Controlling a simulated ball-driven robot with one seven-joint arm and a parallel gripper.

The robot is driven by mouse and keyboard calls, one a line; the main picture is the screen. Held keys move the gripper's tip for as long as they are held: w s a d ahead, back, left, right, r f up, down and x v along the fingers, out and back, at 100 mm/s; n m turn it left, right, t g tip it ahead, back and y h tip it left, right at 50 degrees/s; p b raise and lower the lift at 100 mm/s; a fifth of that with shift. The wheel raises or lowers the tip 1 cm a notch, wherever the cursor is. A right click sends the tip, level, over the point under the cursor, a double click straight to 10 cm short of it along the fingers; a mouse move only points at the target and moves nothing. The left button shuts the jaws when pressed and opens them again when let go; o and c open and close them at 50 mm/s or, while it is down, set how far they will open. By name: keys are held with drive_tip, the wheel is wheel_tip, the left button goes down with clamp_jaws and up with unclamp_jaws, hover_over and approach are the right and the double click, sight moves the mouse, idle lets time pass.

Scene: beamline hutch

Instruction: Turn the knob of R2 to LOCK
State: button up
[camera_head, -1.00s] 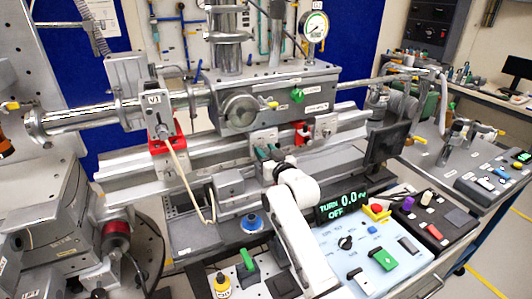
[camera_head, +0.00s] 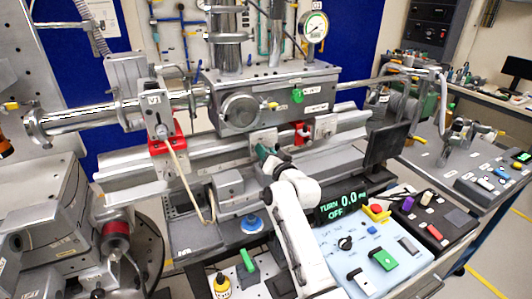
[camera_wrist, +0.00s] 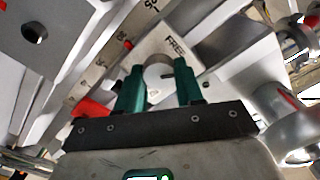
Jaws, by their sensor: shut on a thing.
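In the wrist view a round grey knob (camera_wrist: 157,72) sits on a pale plate, with the word FREE (camera_wrist: 174,46) printed beside it. The green fingers of my gripper (camera_wrist: 160,88) stand on either side of the knob and are shut on it. A short dark mark shows at the knob's edge by the right finger. In the head view my gripper (camera_head: 266,154) is at a carriage (camera_head: 263,136) on the rail, below the grey box; my arm and fingers hide the knob there. I cannot read an R2 label or see the word LOCK.
A red part (camera_wrist: 92,109) lies close to the left finger. A ruler strip (camera_wrist: 92,82) runs along the rail. The control panel (camera_head: 376,262) lies beside my arm.

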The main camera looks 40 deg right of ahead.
drive_tip(key=m+p, duration=0.2)
drive_tip(key=m, duration=0.4)
drive_tip(key=shift+m, duration=0.3)
drive_tip(key=m+p, duration=0.2)
drive_tip(key=m, duration=0.2)
drive_tip(key=shift+d+f+m, duration=0.1)
drive_tip(key=shift+f+m, duration=0.05)
drive_tip(key=shift+m, duration=0.15)
drive_tip(key=o, duration=1)
drive_tip(key=shift+o, duration=0.2)
drive_tip(key=shift+s, duration=0.15)
drive_tip(key=v, duration=1)
drive_tip(key=shift+s, duration=0.25)
